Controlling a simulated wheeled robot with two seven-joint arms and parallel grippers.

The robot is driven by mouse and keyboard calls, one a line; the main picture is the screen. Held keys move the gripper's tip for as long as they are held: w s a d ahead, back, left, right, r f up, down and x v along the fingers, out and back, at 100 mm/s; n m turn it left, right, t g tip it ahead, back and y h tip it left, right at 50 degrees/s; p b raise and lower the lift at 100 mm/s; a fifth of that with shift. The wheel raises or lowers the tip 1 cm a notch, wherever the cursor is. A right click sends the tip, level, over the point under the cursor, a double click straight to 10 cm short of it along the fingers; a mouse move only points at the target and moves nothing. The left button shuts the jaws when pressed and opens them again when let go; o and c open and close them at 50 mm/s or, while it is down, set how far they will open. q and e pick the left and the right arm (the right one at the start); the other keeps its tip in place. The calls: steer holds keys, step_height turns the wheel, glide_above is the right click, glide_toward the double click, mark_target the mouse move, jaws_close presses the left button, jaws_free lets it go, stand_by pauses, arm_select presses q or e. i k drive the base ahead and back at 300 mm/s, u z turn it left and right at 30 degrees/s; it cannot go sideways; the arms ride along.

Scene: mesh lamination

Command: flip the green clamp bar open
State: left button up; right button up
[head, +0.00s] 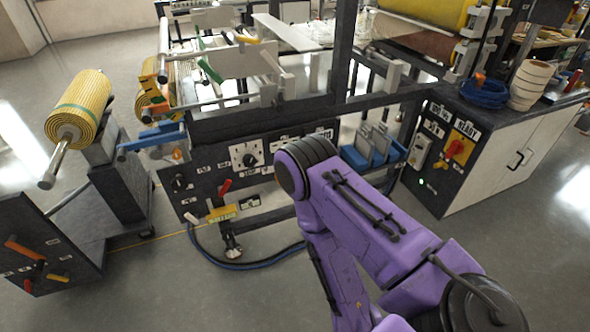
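The green clamp bar (210,70) shows as a short, slanted green piece on the upper left of the dark machine frame, near a white panel. It is small in the picture, and I cannot tell whether it is open or closed. Pale bars and rollers lie close around it. My purple arm comes in from the lower right and bends in front of the machine, below and to the right of the green bar. Neither of my grippers shows.
A yellow mesh roll (80,108) is on a stand at the left. A blue handle (153,137) juts out below the green bar. A control panel with a dial (247,157) fills the machine's front. A white cabinet (500,165) stands right. Grey floor is open in front.

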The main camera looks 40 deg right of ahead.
mark_target(216, 76)
steer(key=z, duration=0.9)
steer(key=i, duration=0.8)
steer(key=z, duration=0.6)
